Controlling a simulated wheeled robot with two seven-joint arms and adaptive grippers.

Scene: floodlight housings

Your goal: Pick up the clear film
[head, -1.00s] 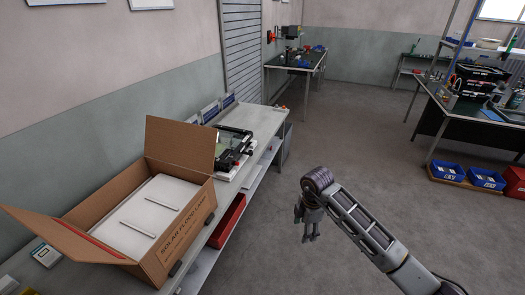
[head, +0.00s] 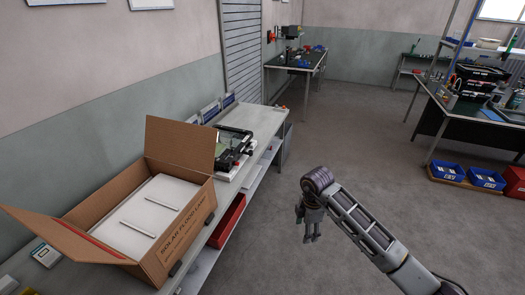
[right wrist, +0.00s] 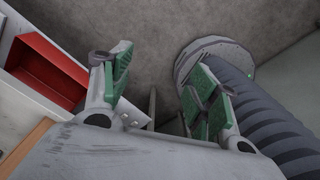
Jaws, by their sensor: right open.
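I cannot make out a clear film for certain in either view. A black-framed fixture (head: 232,146) with a pale, glassy top stands on the bench behind the open carton. The carton (head: 185,232) holds a white insert (head: 150,212) with two thin pale bars on it. My right gripper (head: 309,238) hangs fingers down over the floor, to the right of the bench and clear of it. In the right wrist view its green-padded fingers (right wrist: 162,88) are spread, with nothing between them. My left gripper is not in view.
The bench (head: 262,126) runs along the left wall, with a red bin (head: 227,222) on its lower shelf; a red bin also shows in the right wrist view (right wrist: 45,72). Blue bins (head: 487,178) stand at the far right. The middle floor is clear.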

